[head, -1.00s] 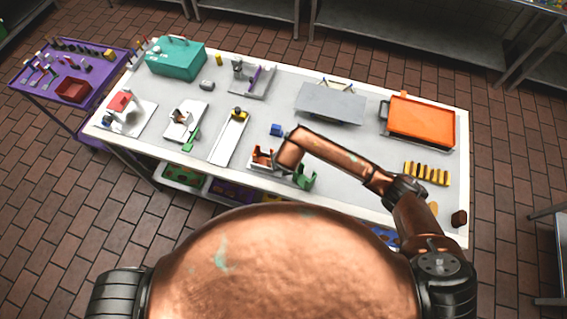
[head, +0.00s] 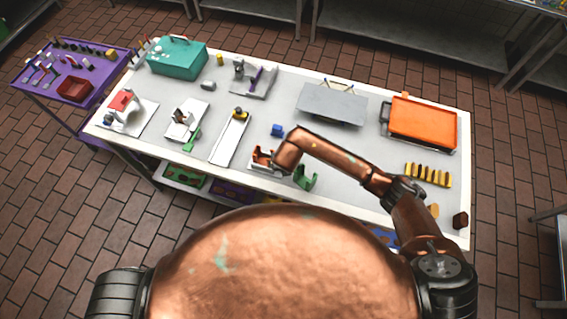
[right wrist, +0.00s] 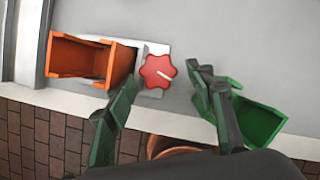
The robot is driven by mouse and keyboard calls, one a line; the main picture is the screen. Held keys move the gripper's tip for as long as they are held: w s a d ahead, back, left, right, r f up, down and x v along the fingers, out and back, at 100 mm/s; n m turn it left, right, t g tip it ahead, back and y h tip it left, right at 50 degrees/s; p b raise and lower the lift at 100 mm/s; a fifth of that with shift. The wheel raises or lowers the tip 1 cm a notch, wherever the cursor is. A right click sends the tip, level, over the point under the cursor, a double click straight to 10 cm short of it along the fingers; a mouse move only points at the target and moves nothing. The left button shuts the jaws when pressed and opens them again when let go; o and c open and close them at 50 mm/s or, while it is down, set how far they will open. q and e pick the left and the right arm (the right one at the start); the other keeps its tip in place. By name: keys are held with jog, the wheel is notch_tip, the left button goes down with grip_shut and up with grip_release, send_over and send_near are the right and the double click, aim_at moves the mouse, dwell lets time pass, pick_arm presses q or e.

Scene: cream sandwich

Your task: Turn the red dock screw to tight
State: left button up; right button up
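The red dock screw (right wrist: 158,71) is a lobed red knob with a white line, on a pale base plate in the right wrist view. The line slants from upper left to lower right. The orange dock (right wrist: 92,60) stands left of it and also shows in the head view (head: 260,157). My right gripper (right wrist: 166,76) is open, with one dark green finger on each side of the screw. I cannot tell whether the fingers touch it. In the head view my right arm hides the screw. My left gripper is out of view.
A green holder (right wrist: 258,120) stands close to the right finger; it also shows in the head view (head: 306,179). A small blue block (head: 277,130) lies behind the orange dock. The table's front edge (right wrist: 180,123) is near. Several other fixtures stand farther off.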

jog(key=shift+a, duration=0.1)
jog(key=v, duration=0.8)
jog(key=shift+s, duration=0.1)
dwell(0.3)
